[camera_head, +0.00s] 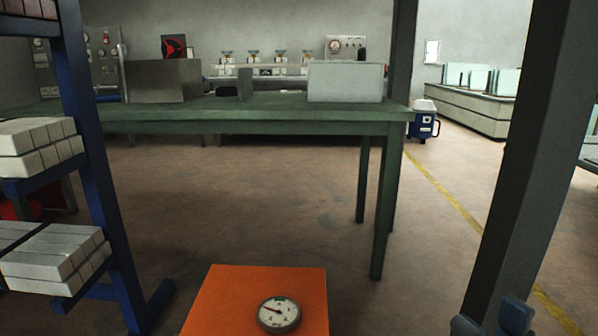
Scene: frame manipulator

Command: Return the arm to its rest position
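My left arm and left gripper are not in view.
An orange surface (235,295) with a round dial gauge (279,313) is at the bottom centre. A dark post (530,150) stands at the right, close to my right gripper. A blue rack (95,150) with pale blocks (55,250) is at the left. A green table (270,122) stands ahead; open floor lies before it.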

